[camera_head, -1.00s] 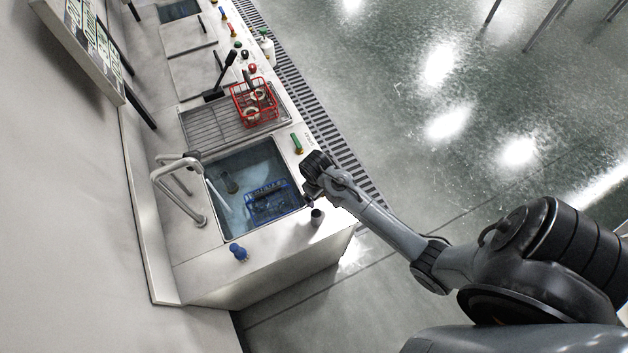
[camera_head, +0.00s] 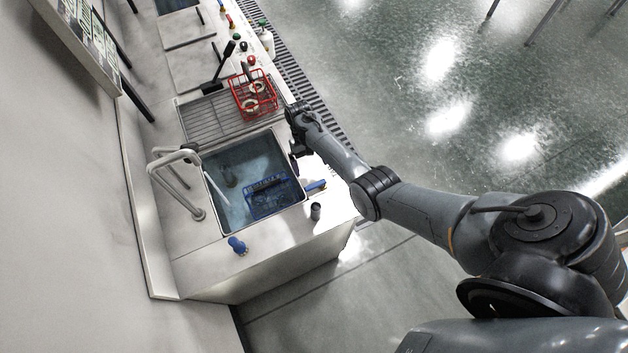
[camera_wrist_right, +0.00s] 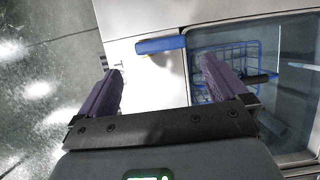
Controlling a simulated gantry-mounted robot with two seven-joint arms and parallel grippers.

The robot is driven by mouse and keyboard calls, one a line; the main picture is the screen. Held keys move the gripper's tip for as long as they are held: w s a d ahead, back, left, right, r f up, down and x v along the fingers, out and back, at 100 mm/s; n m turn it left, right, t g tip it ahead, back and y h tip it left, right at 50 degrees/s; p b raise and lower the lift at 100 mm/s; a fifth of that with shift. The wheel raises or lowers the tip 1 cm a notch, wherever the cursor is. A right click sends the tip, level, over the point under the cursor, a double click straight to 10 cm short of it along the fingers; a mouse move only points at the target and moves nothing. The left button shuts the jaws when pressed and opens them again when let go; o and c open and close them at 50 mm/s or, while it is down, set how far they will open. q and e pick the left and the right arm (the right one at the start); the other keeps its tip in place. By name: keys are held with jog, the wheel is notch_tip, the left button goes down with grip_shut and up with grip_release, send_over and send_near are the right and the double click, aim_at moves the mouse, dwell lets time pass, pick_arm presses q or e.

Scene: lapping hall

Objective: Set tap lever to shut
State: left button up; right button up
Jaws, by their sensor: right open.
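A blue-handled lever (camera_head: 315,186) lies on the front ledge of the sink; I take it for the tap lever. In the right wrist view its blue handle (camera_wrist_right: 160,45) lies crosswise just beyond the gap between my fingertips, not held. My right gripper (camera_head: 296,150) is over the ledge by the sink's front edge, open and empty. Its two dark fingers (camera_wrist_right: 160,76) stand wide apart in the wrist view. A curved metal tap (camera_head: 178,155) rises behind the sink (camera_head: 222,226), with a pale streak running from its spout into the basin. My left gripper is not in view.
A blue wire basket (camera_head: 270,197) sits in the sink. A red wire basket (camera_head: 252,94) with pale rings stands on the drainer (camera_head: 205,120) beyond. A black lever (camera_head: 222,66) rises farther back.

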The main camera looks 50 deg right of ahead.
aim_at(315, 184)
jog(key=b+x, duration=0.3)
jog(key=x, duration=0.4)
jog(key=shift+s+f+b, duration=0.1)
jog(key=shift+f+b, duration=0.25)
jog(key=c, duration=1.2)
